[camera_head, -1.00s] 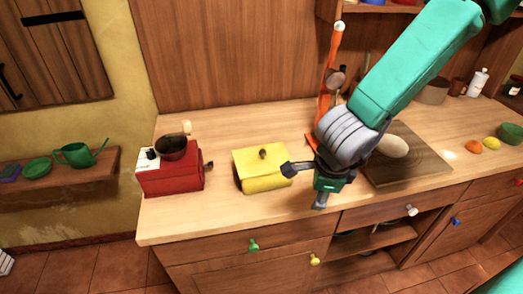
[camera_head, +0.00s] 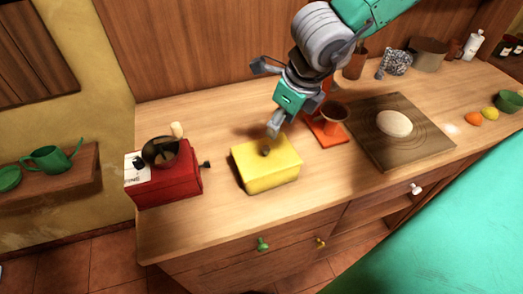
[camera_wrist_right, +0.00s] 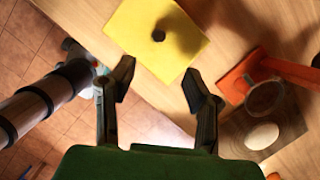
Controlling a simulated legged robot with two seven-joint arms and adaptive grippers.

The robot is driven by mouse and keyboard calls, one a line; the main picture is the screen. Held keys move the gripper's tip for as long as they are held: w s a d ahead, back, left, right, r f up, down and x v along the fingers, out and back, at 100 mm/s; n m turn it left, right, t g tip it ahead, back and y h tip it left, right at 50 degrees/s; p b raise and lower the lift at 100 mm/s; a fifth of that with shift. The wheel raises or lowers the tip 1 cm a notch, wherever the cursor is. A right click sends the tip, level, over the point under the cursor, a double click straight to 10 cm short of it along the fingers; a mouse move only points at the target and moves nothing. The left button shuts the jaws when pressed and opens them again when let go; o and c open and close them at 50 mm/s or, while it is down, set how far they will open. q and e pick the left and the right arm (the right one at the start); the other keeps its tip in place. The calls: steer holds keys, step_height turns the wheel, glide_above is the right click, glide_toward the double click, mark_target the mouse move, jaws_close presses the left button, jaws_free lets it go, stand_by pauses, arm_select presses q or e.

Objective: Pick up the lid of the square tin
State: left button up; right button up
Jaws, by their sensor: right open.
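The square tin is a yellow box whose yellow lid (camera_head: 266,160) has a small dark knob (camera_head: 265,151) in the middle. It stands on the wooden counter between a red grinder and an orange stand. The lid also shows at the top of the right wrist view (camera_wrist_right: 150,55), with the knob visible. My right gripper (camera_head: 268,100) is above and behind the tin, fingers spread. In the wrist view its two fingers (camera_wrist_right: 158,80) are apart with nothing between them, and the lid lies beyond their tips. My left gripper is not in view.
A red grinder (camera_head: 168,185) stands left of the tin. The counter (camera_head: 225,217) in front of the tin is clear.

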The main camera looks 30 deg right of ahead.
mark_target(266, 147)
steer(key=b+x, duration=0.1)
steer(key=x, duration=0.5)
steer(key=shift+w+x, duration=0.15)
steer(key=shift+x, duration=1.2)
steer(key=shift+w+x, duration=0.1)
steer(key=shift+x, duration=1.25)
steer(key=shift+a+r, duration=0.1)
steer(key=shift+a, duration=0.05)
jaws_close()
